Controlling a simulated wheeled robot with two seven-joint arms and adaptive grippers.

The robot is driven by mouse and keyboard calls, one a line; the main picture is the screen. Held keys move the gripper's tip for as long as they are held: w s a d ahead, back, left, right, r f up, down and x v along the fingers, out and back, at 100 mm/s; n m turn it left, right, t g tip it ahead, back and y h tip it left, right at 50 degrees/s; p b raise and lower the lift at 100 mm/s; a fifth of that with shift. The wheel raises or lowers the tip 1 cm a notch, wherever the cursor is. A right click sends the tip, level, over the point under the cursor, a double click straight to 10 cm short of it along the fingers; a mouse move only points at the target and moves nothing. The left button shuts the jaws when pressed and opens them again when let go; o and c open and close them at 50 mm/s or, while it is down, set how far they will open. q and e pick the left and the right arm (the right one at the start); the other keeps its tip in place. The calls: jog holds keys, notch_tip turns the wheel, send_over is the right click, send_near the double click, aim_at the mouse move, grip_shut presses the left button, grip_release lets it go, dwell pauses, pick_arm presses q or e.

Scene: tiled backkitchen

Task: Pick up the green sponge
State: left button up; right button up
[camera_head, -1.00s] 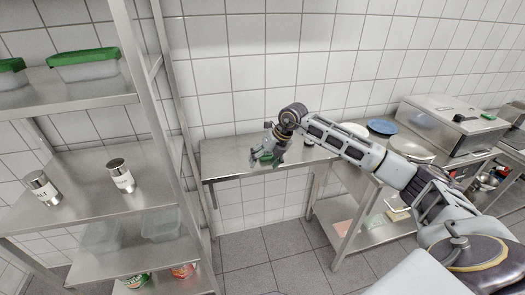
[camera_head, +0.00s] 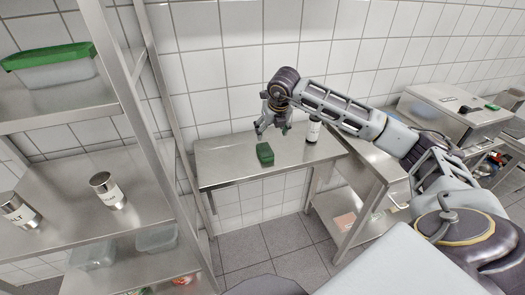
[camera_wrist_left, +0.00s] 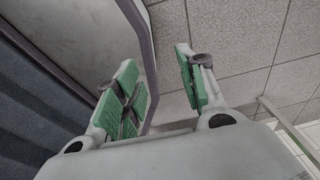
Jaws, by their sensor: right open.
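The green sponge (camera_head: 265,154) lies on the steel table against the tiled wall, in the middle of the head view. My right gripper (camera_head: 272,130) is open and empty. It hangs just above and behind the sponge in the picture, apart from it. My left gripper (camera_wrist_left: 158,62) shows only in the left wrist view. Its green-padded fingers are spread with nothing between them, over the grey floor tiles.
The steel table (camera_head: 215,168) has free surface around the sponge. A metal shelf (camera_head: 75,215) with tins is at left. A steel appliance (camera_head: 450,117) stands at right.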

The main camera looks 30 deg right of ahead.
send_over(268, 153)
notch_tip(268, 153, down, 7)
jog(key=shift+s+a+r+p, duration=0.1)
jog(key=shift+s+r+p, duration=0.1)
jog(key=shift+p, duration=0.25)
jog(key=shift+w+f, duration=0.3)
jog(key=shift+f, duration=0.35)
pick_arm(q)
jog(key=shift+s+d+r, duration=0.25)
jog(key=shift+d, duration=0.2)
jog(key=shift+s+d+r, duration=0.2)
jog(key=shift+s+d, duration=0.05)
jog(key=shift+d, duration=0.2)
